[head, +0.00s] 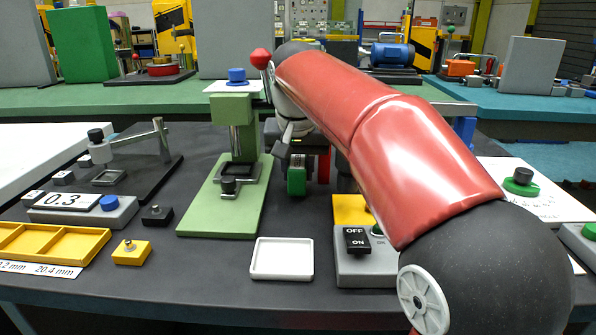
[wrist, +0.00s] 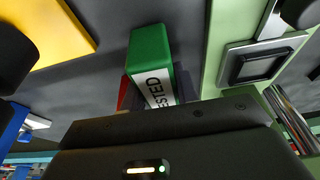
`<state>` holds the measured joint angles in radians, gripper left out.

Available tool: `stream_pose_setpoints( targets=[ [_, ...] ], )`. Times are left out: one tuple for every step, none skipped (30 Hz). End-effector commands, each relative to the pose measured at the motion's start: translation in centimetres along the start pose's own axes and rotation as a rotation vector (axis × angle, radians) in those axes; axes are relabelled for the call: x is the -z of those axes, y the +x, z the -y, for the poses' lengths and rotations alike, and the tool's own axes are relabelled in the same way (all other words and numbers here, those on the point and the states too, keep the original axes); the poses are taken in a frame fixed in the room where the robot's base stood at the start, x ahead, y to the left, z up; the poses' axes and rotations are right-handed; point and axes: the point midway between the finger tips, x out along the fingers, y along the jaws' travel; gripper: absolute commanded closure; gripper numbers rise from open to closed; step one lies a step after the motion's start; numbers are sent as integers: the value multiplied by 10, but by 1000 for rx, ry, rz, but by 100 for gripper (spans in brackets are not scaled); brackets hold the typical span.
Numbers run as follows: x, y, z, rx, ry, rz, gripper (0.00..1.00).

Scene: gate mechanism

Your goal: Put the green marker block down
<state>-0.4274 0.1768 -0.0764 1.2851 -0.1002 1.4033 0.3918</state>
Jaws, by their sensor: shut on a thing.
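The green marker block (head: 296,181) hangs upright under my gripper (head: 297,160), over the middle of the dark bench. My gripper is shut on the block; the fingertips are mostly hidden in both views. Whether the block's underside touches the bench cannot be told.
A green press stand (head: 212,205) is close on the left. A white tray (head: 282,259) lies in front, empty. A switch box (head: 357,266) and yellow plate (head: 350,210) are at right. A red part (head: 323,166) stands just beside the block.

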Motion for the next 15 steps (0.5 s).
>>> stream_pose_setpoints(
  targets=[
    [-6, -8, 0, 3, -2, -4, 96],
    [-10, -11, 0, 3, -2, -4, 96],
    [-16, -17, 0, 3, -1, -3, 96],
    [-20, -21, 0, 3, -1, -3, 96],
    [-24, -25, 0, 3, -1, -4, 96],
    [-30, -31, 0, 3, -2, -4, 96],
    [-35, -35, 0, 2, -2, -4, 96],
    [-39, -40, 0, 2, -2, -4, 96],
    [-45, -45, 0, 2, -2, -4, 96],
    [-49, -49, 0, 2, -2, -4, 96],
    [-53, -53, 0, 2, -2, -3, 96],
    [-58, -58, 0, 2, -1, -3, 96],
    [-62, -62, 0, 2, -1, -4, 96],
    [-65, -66, 0, 2, 0, -4, 96],
    [-70, -70, 0, 2, -1, -3, 96]
  ],
)
